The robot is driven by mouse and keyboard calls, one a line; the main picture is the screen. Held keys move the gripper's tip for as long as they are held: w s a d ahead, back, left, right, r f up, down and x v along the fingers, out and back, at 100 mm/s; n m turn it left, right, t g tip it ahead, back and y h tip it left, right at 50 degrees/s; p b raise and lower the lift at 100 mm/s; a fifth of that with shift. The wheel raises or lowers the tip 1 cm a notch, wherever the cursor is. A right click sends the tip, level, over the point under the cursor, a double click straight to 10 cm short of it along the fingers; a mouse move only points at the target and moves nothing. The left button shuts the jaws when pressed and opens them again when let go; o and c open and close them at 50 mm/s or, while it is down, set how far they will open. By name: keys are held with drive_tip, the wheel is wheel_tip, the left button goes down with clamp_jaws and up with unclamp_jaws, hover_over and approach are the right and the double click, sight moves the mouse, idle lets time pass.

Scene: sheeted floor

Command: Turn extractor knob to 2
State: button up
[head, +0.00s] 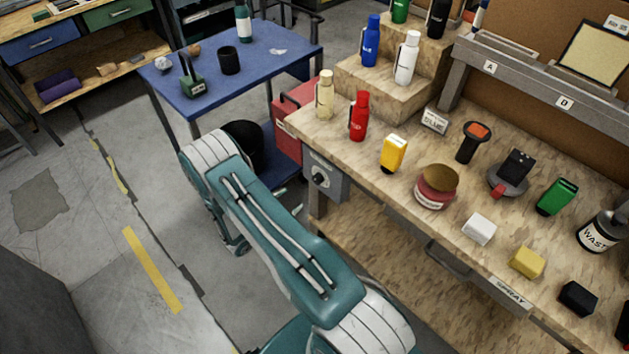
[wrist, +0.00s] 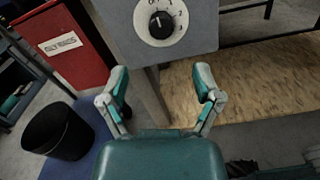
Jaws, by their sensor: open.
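The extractor knob (wrist: 161,25) is a round black dial on a white disc with numerals around its upper and right side. It sits on a grey control box (wrist: 205,30) at the top of the wrist view. Its white pointer mark points roughly upward; I cannot tell exactly which numeral it meets. In the head view the knob (head: 320,179) is on the box at the workbench's left end. My gripper (wrist: 161,80) is open and empty, its two fingers spread below the knob in the wrist picture, apart from it. In the head view my arm largely hides the gripper.
A blue cart (head: 270,55) stands left of the workbench (head: 380,185). A red box (wrist: 68,45) and a black bin (wrist: 58,130) are on its lower shelf. Bottles, scanners and blocks cover the bench top. Open floor lies left of my arm.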

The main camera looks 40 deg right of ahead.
sight(315, 180)
drive_tip(key=d, duration=1)
drive_tip(key=shift+w, duration=0.35)
clamp_jaws()
